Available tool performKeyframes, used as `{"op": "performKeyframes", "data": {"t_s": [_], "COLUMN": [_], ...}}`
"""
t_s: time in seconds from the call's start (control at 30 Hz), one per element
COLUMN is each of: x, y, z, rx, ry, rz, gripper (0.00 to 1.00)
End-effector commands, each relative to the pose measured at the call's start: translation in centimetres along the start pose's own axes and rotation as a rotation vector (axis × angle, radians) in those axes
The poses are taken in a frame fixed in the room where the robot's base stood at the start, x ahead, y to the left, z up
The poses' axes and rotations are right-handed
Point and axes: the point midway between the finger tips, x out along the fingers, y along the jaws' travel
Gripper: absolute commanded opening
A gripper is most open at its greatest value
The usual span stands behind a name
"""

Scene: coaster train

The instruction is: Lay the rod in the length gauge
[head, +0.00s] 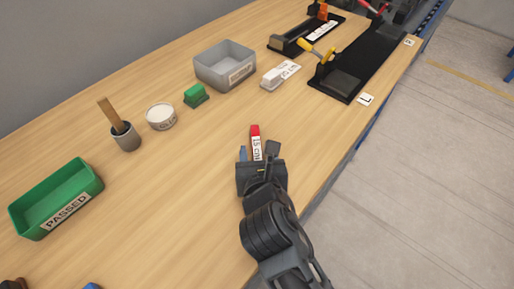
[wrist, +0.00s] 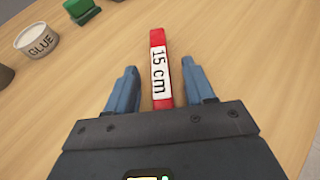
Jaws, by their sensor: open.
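The rod (head: 255,131) is a red bar with a white "15 cm" label, lying on the wooden table. In the wrist view the rod (wrist: 157,40) runs lengthwise between the two blue fingers. My gripper (head: 258,152) is open, with one finger on each side of the rod and a gap showing on both sides; it also shows in the wrist view (wrist: 159,75). The rod's near end is hidden by the gripper body. A long black fixture with a white label (head: 318,31) stands at the back; it may be the length gauge, but its lettering is too small to read.
A grey bin (head: 225,71), a white labelled block (head: 280,75), a green block (head: 195,95), a glue tub (head: 161,116), a brush cup (head: 126,138) and a green PASSED tray (head: 88,184) stand left and behind. A black clamp fixture (head: 365,62) is back right, near the table's edge.

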Motion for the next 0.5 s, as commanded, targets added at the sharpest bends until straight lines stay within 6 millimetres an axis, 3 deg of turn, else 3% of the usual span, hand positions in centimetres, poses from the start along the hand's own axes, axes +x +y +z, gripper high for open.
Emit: {"op": "performKeyframes", "data": {"t_s": [0.33,0.5], "x": [0.79,0.78], "y": [-0.03,-0.02], "z": [-0.04,-0.03], "rx": [0.001,0.001], "ry": [0.001,0.001], "rz": [0.000,0.000], "gripper": [0.52,0.36]}}
